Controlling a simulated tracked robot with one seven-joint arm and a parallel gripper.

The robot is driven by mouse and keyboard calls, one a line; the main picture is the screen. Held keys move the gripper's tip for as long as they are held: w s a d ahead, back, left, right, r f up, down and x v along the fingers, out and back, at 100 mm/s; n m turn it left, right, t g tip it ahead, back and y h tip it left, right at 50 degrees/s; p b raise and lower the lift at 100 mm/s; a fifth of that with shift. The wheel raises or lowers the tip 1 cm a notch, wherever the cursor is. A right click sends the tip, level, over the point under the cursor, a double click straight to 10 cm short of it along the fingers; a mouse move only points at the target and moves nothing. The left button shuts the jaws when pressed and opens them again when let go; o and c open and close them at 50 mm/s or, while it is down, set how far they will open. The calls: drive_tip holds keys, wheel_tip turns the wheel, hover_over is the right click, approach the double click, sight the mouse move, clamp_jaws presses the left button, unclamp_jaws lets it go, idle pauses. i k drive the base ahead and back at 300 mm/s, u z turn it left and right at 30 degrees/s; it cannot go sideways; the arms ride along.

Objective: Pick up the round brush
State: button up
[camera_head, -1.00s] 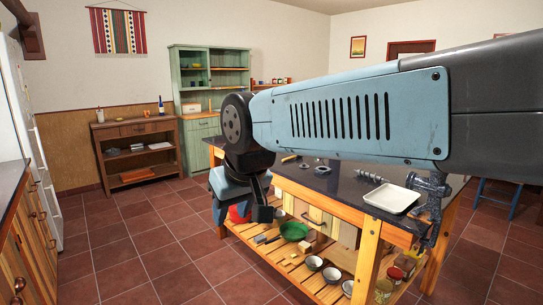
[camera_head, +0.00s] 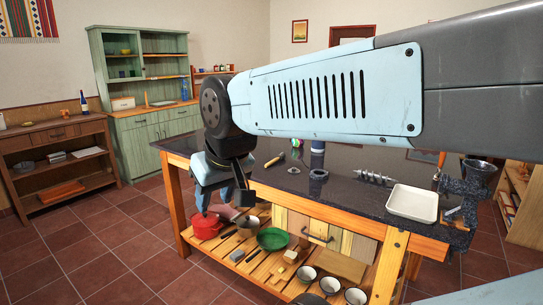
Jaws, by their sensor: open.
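I cannot pick out the round brush for certain. A small yellow-handled item (camera_head: 274,160) lies on the dark worktop of the wooden table (camera_head: 345,195), too small to name. My gripper (camera_head: 240,195) hangs below the arm's end, in front of the table's left part; its jaws are partly hidden by the wrist. It is open, with nothing seen in it. My arm crosses the upper right and hides part of the worktop behind it.
The worktop holds a white tray (camera_head: 412,203), a metal screw (camera_head: 373,177), rings (camera_head: 318,175) and a grinder (camera_head: 470,190). Tiled floor (camera_head: 100,255) is clear at left.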

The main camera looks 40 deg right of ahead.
sight(282, 156)
drive_tip(key=z, duration=0.3)
drive_tip(key=i, duration=0.95)
drive_tip(key=z, duration=0.45)
